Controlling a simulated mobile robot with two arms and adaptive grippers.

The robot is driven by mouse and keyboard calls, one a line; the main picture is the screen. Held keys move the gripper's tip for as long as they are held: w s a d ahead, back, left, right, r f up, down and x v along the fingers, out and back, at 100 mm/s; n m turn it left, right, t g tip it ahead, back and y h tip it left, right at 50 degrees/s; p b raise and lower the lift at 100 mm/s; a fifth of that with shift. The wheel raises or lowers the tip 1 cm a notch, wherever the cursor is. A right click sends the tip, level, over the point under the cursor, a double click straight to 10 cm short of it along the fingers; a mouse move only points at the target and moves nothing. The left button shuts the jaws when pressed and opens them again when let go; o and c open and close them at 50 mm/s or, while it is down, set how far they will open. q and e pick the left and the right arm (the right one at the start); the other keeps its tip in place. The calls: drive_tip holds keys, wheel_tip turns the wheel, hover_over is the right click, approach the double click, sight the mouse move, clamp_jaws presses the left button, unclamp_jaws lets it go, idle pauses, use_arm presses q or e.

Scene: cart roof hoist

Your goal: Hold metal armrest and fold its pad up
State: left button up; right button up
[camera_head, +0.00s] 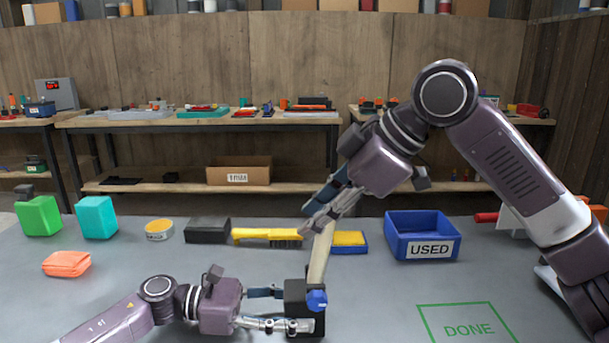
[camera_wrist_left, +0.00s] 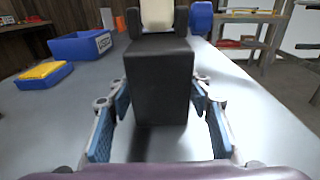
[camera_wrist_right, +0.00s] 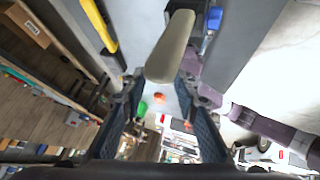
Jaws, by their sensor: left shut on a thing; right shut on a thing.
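The armrest's black base block (camera_head: 296,290) stands on the grey table. My left gripper (camera_head: 297,309) is shut on it from the left; the left wrist view shows the block (camera_wrist_left: 160,85) between the two fingers. A long beige pad (camera_head: 320,256) rises steeply from the block, leaning slightly right. A blue knob (camera_head: 316,299) sits at the block's side. My right gripper (camera_head: 318,219) is shut on the pad's upper end. In the right wrist view, the pad (camera_wrist_right: 170,48) runs away from between the fingertips. The fingers partly hide the pad's top.
Behind the armrest lie a yellow brush (camera_head: 265,235), a dark block (camera_head: 208,231) and a yellow-topped blue tray (camera_head: 349,243). A blue USED bin (camera_head: 424,238) stands at right. The table around the green DONE outline (camera_head: 468,331) is clear.

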drive_tip(key=shift+s+a, duration=0.1)
drive_tip(key=shift+a, duration=0.3)
drive_tip(key=o, duration=0.8)
drive_tip(key=shift+o, duration=0.2)
drive_tip(key=v, duration=0.6)
